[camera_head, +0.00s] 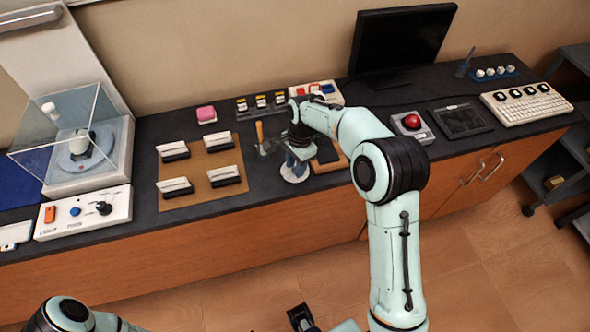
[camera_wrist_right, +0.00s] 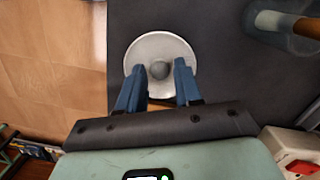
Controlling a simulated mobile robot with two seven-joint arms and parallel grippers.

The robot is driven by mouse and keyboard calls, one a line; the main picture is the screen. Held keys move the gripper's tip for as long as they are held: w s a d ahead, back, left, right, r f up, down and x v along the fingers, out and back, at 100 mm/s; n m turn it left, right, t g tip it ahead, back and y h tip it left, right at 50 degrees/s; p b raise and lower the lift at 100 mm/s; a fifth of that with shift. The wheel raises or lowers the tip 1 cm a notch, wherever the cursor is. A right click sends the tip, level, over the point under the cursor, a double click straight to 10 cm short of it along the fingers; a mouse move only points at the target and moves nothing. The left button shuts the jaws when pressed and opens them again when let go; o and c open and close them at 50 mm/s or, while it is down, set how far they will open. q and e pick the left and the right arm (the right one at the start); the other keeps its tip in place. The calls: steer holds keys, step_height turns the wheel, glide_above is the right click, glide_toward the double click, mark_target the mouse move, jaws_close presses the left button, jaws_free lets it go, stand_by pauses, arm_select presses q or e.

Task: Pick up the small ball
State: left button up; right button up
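The small ball (camera_wrist_right: 160,70) is grey and rests on a round white dish (camera_wrist_right: 146,45) in the right wrist view. My right gripper (camera_wrist_right: 159,67) is open, its two blue fingers on either side of the ball with a gap on each side. The fingers reach over the dish. In the head view my right gripper (camera_head: 290,160) points down over the white dish (camera_head: 294,176) near the counter's front edge; the ball is hidden there.
A wooden-handled tool (camera_head: 260,132) stands left of the gripper, and a brown board (camera_head: 202,187) with several white-topped blocks lies further left. A red button box (camera_head: 412,126) and a monitor (camera_head: 403,38) stand beyond.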

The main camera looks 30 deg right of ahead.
jaws_close()
